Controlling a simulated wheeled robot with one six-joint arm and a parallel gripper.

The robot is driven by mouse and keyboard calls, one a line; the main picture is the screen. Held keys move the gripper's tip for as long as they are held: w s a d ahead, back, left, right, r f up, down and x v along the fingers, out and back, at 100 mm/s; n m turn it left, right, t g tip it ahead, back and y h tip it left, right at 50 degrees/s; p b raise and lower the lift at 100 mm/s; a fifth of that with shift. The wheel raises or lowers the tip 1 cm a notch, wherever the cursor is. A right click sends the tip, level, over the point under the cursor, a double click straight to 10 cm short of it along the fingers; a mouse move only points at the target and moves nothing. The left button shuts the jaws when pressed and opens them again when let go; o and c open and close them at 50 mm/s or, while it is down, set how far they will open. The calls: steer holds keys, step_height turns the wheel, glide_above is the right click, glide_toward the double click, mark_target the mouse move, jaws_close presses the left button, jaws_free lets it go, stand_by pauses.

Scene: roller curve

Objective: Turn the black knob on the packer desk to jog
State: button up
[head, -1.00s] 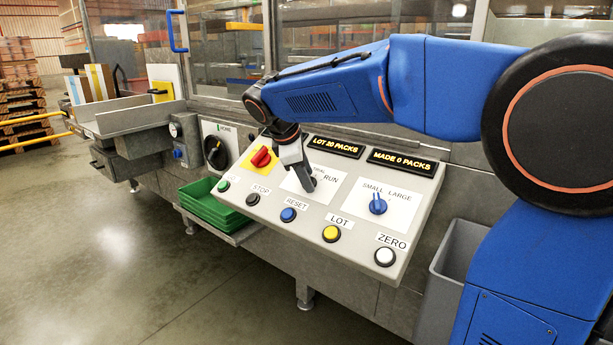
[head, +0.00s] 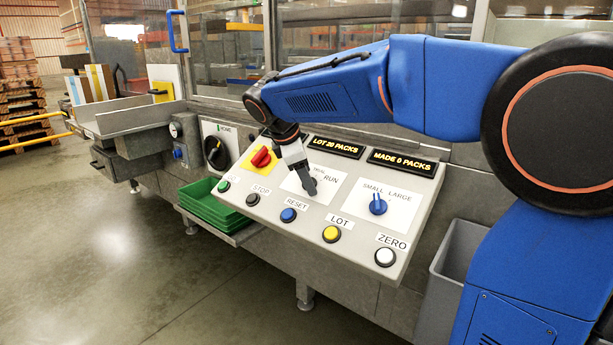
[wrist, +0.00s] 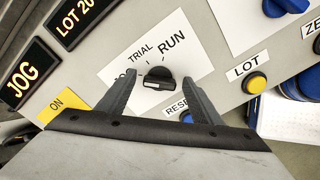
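The black knob (wrist: 158,79) sits on a white plate (wrist: 180,40) marked TRIAL and RUN, with a third label partly hidden behind a finger. A white line on the knob lies toward that left label. My gripper (wrist: 160,82) is open, with one finger on each side of the knob and a visible gap to it on both sides. In the head view my gripper (head: 311,187) is down at this plate on the packer desk (head: 270,205), and I cannot tell the knob apart from the dark fingers. A display (wrist: 20,74) in the wrist view reads JOG.
A red knob (head: 261,157) on yellow is left of my gripper; a blue SMALL/LARGE knob (head: 378,204) is right. Several push buttons, including a blue RESET one (head: 288,215), line the front edge. Green trays (head: 215,208) stand lower left, a grey bin (head: 455,265) lower right.

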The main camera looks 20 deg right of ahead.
steer(key=v, duration=1.7)
steer(key=shift+r, duration=0.2)
steer(key=shift+a, duration=0.1)
